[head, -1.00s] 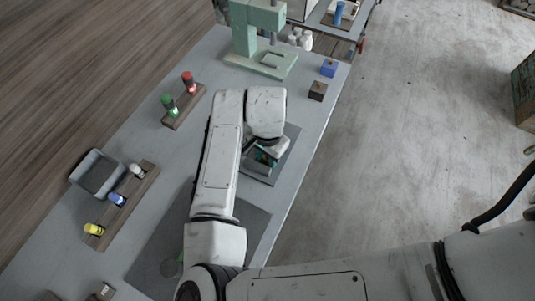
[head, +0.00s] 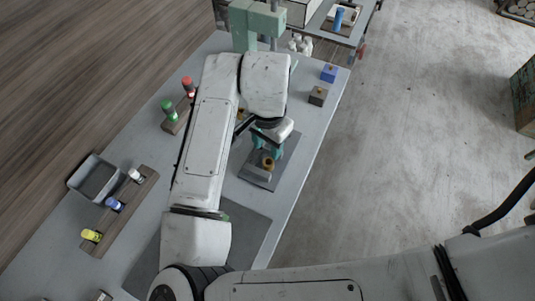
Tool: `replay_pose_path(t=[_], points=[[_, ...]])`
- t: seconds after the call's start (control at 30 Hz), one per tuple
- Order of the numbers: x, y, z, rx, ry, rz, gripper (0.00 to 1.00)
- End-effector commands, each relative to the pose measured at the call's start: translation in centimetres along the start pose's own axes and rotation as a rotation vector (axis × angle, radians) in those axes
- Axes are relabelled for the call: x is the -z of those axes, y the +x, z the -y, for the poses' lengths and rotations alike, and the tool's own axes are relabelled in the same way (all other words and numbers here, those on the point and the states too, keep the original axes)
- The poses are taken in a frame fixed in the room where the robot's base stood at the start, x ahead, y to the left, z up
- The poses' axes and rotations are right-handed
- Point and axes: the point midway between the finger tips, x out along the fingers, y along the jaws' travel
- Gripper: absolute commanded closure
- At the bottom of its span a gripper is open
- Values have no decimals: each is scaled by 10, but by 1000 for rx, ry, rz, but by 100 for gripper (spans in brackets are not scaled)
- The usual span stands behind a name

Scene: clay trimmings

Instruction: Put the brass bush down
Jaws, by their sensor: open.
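The brass bush (head: 268,163) is a small golden ring-like piece. It stands on a grey fixture (head: 257,174) on the dark plate on the bench. My gripper (head: 264,147), with teal fingers, is open just above and behind the bush in the picture. The bush shows clear below the fingers; whether a fingertip still touches it is hard to tell. My wrist and forearm hide part of the bench behind.
A green press (head: 258,22) stands at the back of the bench. A blue block (head: 329,73) and a dark block (head: 317,95) sit near the right edge. Wooden racks with coloured pieces and a grey bin (head: 95,178) lie left. The bench's right edge is close.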

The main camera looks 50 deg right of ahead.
Motion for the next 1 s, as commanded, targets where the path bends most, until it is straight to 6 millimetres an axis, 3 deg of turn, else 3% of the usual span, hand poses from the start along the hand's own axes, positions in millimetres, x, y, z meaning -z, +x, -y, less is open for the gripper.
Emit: replay_pose_path(t=[0.2, 0.43, 0.53, 0.67, 0.8, 1.0], points=[[0, -28, 0, 0, 1, 0, 57], [0, -35, 0, 0, 1, 0, 57], [10, -37, 0, 10, -1, -25, 57], [52, -47, 1, 56, -35, -137, 57], [110, -66, 1, 108, -139, -322, 57], [157, -76, -5, 112, -389, -523, 57]])
